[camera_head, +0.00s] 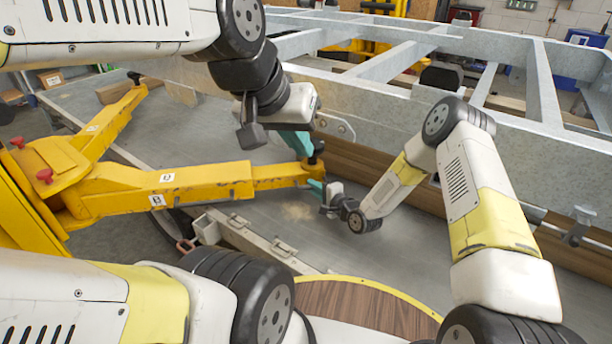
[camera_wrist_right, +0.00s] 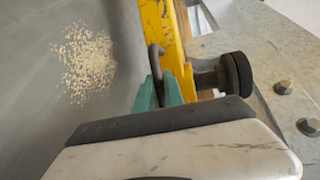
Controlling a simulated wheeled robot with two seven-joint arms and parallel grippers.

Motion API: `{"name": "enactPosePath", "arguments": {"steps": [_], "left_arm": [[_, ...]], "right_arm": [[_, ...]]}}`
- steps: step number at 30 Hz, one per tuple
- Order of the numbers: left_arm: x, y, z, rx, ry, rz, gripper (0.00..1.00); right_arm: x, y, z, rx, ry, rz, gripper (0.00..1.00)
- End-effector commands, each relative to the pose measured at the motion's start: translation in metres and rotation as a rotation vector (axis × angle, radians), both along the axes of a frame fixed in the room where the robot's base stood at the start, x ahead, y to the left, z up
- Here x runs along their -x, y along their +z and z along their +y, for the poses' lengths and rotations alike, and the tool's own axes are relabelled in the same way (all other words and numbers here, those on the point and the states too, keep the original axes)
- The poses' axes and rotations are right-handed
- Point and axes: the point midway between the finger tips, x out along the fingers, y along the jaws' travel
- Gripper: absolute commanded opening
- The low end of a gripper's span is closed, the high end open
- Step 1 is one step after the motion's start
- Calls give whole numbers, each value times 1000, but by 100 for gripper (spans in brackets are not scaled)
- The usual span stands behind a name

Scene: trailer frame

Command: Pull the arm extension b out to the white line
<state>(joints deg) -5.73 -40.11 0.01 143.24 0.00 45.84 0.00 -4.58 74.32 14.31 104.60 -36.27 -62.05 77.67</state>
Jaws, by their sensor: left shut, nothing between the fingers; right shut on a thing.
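The yellow lift arm (camera_head: 190,182) carries a label that looks like B. Its narrower extension b (camera_head: 280,174) sticks out to the right and ends in a black round pad (camera_head: 317,152). In the right wrist view, extension b (camera_wrist_right: 165,30) and the pad (camera_wrist_right: 236,75) are close up. My right gripper (camera_head: 315,186) is at the extension's end; its teal fingers (camera_wrist_right: 160,95) are shut on a dark handle (camera_wrist_right: 154,60) beside the extension. My left gripper (camera_head: 300,143) is shut and empty, just above the extension's end. I cannot make out a white line.
A grey trailer frame (camera_head: 450,110) spans the back, close behind the extension's tip. A metal rail (camera_head: 260,240) lies in front of the arm. Grey floor with a pale patch (camera_head: 298,211) is open below the tip.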

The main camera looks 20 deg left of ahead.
Motion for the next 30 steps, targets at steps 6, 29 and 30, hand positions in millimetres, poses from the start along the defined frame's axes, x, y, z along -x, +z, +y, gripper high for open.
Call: {"name": "enactPosePath", "arguments": {"steps": [6, 29, 30], "left_arm": [[0, 0, 0, 0, 0, 0, 0], [0, 0, 0, 0, 0, 0, 0], [0, 0, 0, 0, 0, 0, 0]], "right_arm": [[-31, 0, -56, 2, -18, -4, 0], [-48, 0, -90, 1, -7, -1, 19], [-48, 0, -90, 0, -6, -1, 26]]}}
